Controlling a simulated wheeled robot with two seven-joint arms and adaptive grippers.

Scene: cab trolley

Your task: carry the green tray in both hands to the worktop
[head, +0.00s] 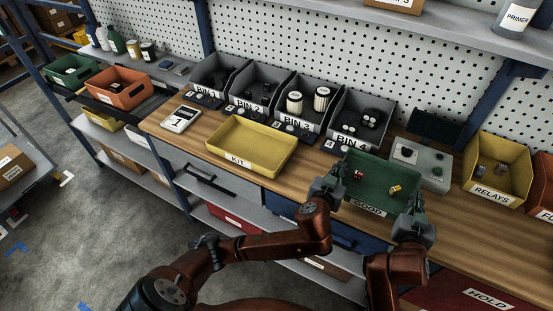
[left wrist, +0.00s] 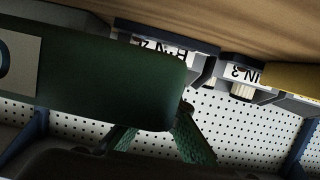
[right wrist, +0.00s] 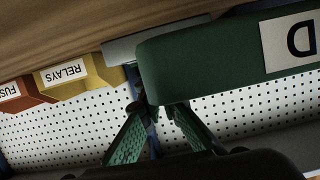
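The green tray (head: 352,160), labelled GOOD, is over the front part of the wooden worktop (head: 312,165); I cannot tell whether it touches the wood. It looks about level and holds small red and yellow parts. My left gripper (head: 335,180) is at its left end and my right gripper (head: 416,215) at its right end. In the left wrist view the tray (left wrist: 110,75) has one finger against its end, the other partly hidden behind the front wall. The right wrist view shows the tray (right wrist: 200,65) gripped the same way. Both grippers look shut on its end walls.
A yellow KIT tray (head: 240,162) is to the left on the worktop. Bins (head: 308,125) stand behind. A grey control box (head: 432,165) is close behind the tray's right side, and a yellow RELAYS bin (head: 490,190) is further right. Bare wood lies between the KIT and green trays.

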